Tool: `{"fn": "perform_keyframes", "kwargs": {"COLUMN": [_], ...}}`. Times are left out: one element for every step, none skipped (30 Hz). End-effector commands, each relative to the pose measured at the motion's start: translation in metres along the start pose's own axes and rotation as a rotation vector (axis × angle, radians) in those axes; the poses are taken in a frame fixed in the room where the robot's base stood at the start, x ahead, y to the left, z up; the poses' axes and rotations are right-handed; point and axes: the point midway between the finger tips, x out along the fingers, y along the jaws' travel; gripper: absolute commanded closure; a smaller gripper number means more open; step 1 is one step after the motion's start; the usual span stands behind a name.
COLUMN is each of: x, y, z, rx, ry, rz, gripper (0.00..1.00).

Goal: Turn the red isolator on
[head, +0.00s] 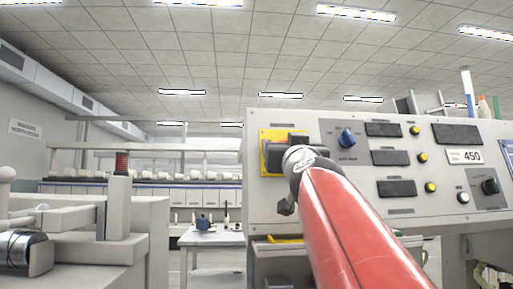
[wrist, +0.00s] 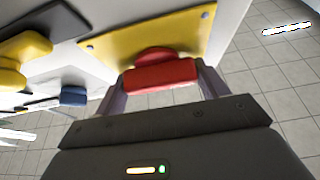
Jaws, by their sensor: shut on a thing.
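The red isolator (wrist: 162,75) shows in the wrist view as a red handle on a yellow plate (wrist: 120,45). Its bar lies across the picture between the two fingers of my gripper (wrist: 160,82), which is shut on it. In the head view the yellow plate (head: 265,137) is at the left end of the grey control panel (head: 350,205). Any on or off marks cannot be read.
A blue knob (head: 347,138), dark labels and several yellow buttons are right of the isolator on the panel. A grey machine (head: 120,255) with a red bobbin (head: 122,164) stands at the left. A small table (head: 212,238) is behind, between them.

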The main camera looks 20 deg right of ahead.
Motion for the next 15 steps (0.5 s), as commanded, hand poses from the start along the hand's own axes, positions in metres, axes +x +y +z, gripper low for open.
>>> {"fn": "perform_keyframes", "kwargs": {"x": [0.0001,0.0001,0.0002,0.0002,0.0003,0.0004,0.0005,0.0005,0.0004,0.0003,0.0003,0.0003,0.0004,0.0004,0.0002], "y": [0.0010,0.0010,0.0012,0.0018,0.0017,0.0021,0.0024,0.0024,0.0027,0.0024,0.0022,0.0025,0.0025,0.0024,0.0020], "z": [-0.0010,-0.0013,-0.0015,-0.0015,-0.0014,-0.0012,-0.0011,-0.0011,-0.0013,-0.0015,-0.0016,-0.0015,-0.0013,-0.0013,-0.0013], "rx": [0.005,0.012,0.021,0.028,0.036,0.047,0.056,0.064,0.078,0.087,0.097,0.112,0.121,0.132,0.145], "ry": [0.000,0.000,0.000,0.000,0.000,-0.001,-0.001,-0.001,-0.001,0.000,0.000,0.000,0.000,0.000,0.000], "rz": [0.009,0.014,0.021,0.028,0.034,0.044,0.051,0.059,0.069,0.077,0.084,0.095,0.103,0.111,0.120], "gripper": [0.50,0.50,0.50,0.50,0.50,0.50,0.50,0.50,0.50,0.50,0.50,0.50,0.50,0.50,0.50]}}
